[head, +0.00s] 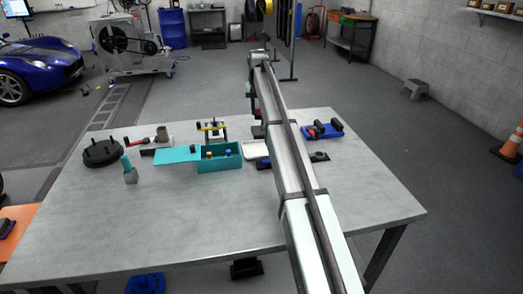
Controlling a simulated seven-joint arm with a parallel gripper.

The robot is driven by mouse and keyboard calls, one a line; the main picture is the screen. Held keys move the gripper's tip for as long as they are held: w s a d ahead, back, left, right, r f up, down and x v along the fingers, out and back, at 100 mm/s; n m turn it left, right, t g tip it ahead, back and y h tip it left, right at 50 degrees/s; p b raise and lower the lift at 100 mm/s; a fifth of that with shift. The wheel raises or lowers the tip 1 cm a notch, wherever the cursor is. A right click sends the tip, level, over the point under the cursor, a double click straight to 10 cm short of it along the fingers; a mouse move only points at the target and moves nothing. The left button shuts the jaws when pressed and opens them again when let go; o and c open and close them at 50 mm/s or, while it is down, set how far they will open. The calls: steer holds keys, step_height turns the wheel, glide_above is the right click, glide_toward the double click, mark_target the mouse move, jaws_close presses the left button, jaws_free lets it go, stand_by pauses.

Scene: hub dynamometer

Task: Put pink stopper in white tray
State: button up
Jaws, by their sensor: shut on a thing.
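The white tray (255,149) lies on the table just right of the teal box, and my arm covers its right part. My arm reaches from the bottom right over the table, and its far end comes down behind its own links. A dark part of my gripper (258,131) shows just beyond the white tray, left of the arm. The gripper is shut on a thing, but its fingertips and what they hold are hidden. I cannot make out a pink stopper anywhere. Whether the gripper is above the tray or behind it, I cannot tell.
An open teal box (219,163) holds small orange and blue pieces. A black disc (102,153), a teal-topped grey bottle (129,171) and a yellow-topped stand (212,130) are left. A blue tray (321,131) with dark pieces lies right of the arm. The table's front is clear.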

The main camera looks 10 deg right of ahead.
steer(key=s+f+n, duration=0.1)
steer(key=s+f, duration=0.1)
steer(key=s, duration=0.5)
steer(key=n, duration=0.1)
glide_above(263, 150)
steer(key=shift+s+f, duration=0.1)
steer(key=shift+f, duration=4.65)
steer(key=shift+f, duration=0.1)
steer(key=o, duration=1)
step_height(263, 150, up, 12)
steer(key=shift+r, duration=0.1)
